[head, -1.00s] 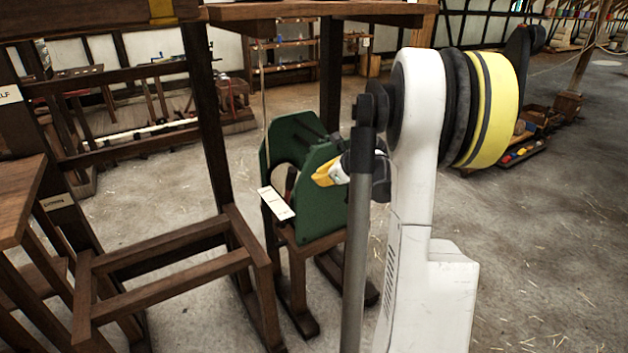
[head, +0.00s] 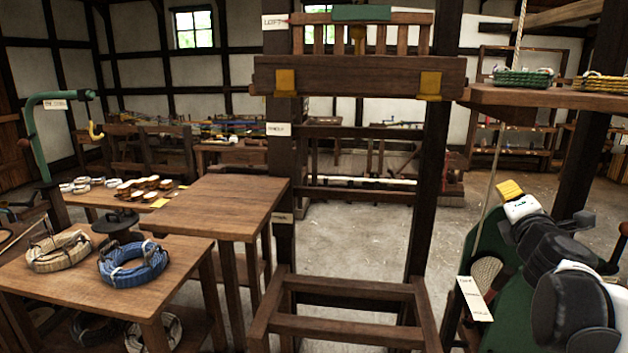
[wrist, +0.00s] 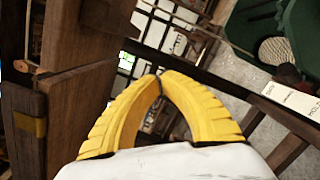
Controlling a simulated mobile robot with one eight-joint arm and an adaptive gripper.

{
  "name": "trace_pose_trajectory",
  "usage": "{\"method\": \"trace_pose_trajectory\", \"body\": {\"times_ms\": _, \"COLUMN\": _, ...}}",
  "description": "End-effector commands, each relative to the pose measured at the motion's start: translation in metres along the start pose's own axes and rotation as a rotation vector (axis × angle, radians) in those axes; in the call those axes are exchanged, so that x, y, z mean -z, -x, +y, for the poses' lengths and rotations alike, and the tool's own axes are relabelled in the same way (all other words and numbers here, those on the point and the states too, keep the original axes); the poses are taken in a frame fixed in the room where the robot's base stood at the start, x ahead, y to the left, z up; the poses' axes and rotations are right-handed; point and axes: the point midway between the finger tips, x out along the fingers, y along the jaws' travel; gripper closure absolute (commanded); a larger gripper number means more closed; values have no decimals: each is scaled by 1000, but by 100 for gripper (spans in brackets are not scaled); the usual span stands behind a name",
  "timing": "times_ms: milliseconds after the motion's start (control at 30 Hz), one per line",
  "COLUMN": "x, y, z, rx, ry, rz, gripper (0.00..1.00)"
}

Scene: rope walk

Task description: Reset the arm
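My arm shows at the lower right of the head view, with black joints and white links. The gripper points towards the wooden frame, with a dark beam and a wooden board (wrist: 75,40) close on the left. The green machine also shows at the upper right of the wrist view (wrist: 299,28).
A wooden post frame (head: 360,78) stands in the middle. Tables at the left bear a blue rope coil (head: 133,262) and a pale rope coil (head: 59,251). A shelf (head: 530,97) with rope coils overhangs at the upper right. Open floor (head: 350,235) shows behind the frame.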

Motion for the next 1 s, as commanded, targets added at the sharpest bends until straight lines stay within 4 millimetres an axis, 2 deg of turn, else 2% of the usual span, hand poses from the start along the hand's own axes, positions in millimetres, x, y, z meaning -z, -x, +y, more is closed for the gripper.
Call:
{"method": "trace_pose_trajectory", "body": {"times_ms": 33, "x": 12, "y": 22, "z": 5, "rx": 39, "ry": -214, "rz": -32, "gripper": 100}}
{"method": "trace_pose_trajectory", "body": {"times_ms": 67, "x": 18, "y": 36, "z": 3, "rx": 77, "ry": -358, "rz": -55, "gripper": 100}}
{"method": "trace_pose_trajectory", "body": {"times_ms": 100, "x": 30, "y": 55, "z": -4, "rx": 138, "ry": -549, "rz": -79, "gripper": 100}}
{"method": "trace_pose_trajectory", "body": {"times_ms": 167, "x": 57, "y": 88, "z": -21, "rx": 252, "ry": -824, "rz": -105, "gripper": 100}}
{"method": "trace_pose_trajectory", "body": {"times_ms": 233, "x": 96, "y": 128, "z": -44, "rx": 407, "ry": -1099, "rz": -125, "gripper": 100}}
{"method": "trace_pose_trajectory", "body": {"times_ms": 300, "x": 134, "y": 166, "z": -62, "rx": 563, "ry": -1307, "rz": -139, "gripper": 100}}
{"method": "trace_pose_trajectory", "body": {"times_ms": 400, "x": 185, "y": 219, "z": -82, "rx": 778, "ry": -1520, "rz": -156, "gripper": 100}}
{"method": "trace_pose_trajectory", "body": {"times_ms": 533, "x": 233, "y": 274, "z": -94, "rx": 1007, "ry": -1678, "rz": -174, "gripper": 100}}
{"method": "trace_pose_trajectory", "body": {"times_ms": 600, "x": 248, "y": 295, "z": -97, "rx": 1092, "ry": -1722, "rz": -183, "gripper": 100}}
{"method": "trace_pose_trajectory", "body": {"times_ms": 700, "x": 260, "y": 312, "z": -98, "rx": 1161, "ry": -1755, "rz": -191, "gripper": 100}}
{"method": "trace_pose_trajectory", "body": {"times_ms": 1000, "x": 263, "y": 316, "z": -99, "rx": 1181, "ry": -1764, "rz": -195, "gripper": 100}}
